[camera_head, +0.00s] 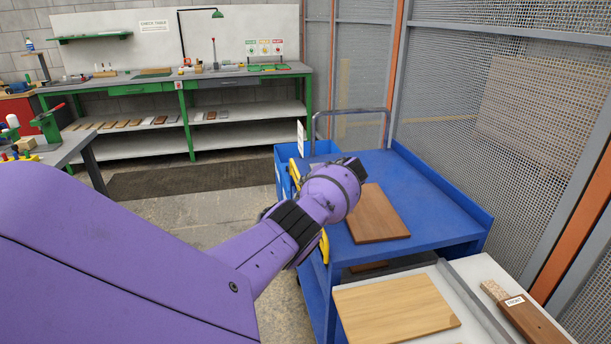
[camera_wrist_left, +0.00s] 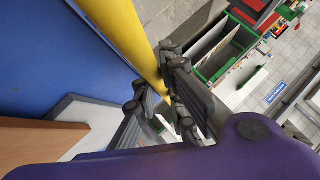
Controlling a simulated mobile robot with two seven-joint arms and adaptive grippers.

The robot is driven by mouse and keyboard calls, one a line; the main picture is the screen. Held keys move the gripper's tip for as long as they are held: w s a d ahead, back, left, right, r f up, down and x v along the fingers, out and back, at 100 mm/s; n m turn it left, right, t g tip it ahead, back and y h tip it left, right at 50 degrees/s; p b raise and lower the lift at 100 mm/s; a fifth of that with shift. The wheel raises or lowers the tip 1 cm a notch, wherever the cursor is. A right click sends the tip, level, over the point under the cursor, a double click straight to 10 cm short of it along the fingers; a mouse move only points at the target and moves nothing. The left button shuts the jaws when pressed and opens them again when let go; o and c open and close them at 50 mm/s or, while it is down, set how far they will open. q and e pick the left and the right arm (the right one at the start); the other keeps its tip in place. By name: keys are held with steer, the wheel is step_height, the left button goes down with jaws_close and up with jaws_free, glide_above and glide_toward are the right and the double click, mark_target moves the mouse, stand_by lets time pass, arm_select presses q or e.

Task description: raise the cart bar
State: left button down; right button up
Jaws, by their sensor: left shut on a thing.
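The blue cart (camera_head: 440,205) stands right of centre in the head view. A yellow bar (camera_head: 325,247), which I take as the cart bar, runs along its left side, partly hidden by my purple left arm. In the left wrist view the yellow bar (camera_wrist_left: 118,25) crosses from the top between the dark fingers of my left gripper (camera_wrist_left: 157,80), which is shut on it. The fingers are hidden behind my wrist in the head view. My right gripper is not in view.
A brown board (camera_head: 376,214) lies on the cart top. A lighter board (camera_head: 395,308) lies on a white surface in front. A mesh fence (camera_head: 530,120) borders the right side. A green-framed workbench (camera_head: 190,80) stands at the back, with open floor before it.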

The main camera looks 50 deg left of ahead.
arm_select(q)
steer(key=shift+d+f, duration=0.1)
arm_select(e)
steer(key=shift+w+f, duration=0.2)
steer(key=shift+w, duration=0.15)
arm_select(q)
steer(key=shift+w, duration=0.1)
steer(key=c, duration=1.8)
jaws_free()
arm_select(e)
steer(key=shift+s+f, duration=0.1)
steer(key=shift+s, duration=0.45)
arm_select(q)
steer(key=shift+d, duration=0.2)
steer(key=v, duration=1.1)
steer(key=shift+w+d+r, duration=0.1)
steer(key=shift+d+r, duration=0.1)
steer(key=shift+r, duration=0.1)
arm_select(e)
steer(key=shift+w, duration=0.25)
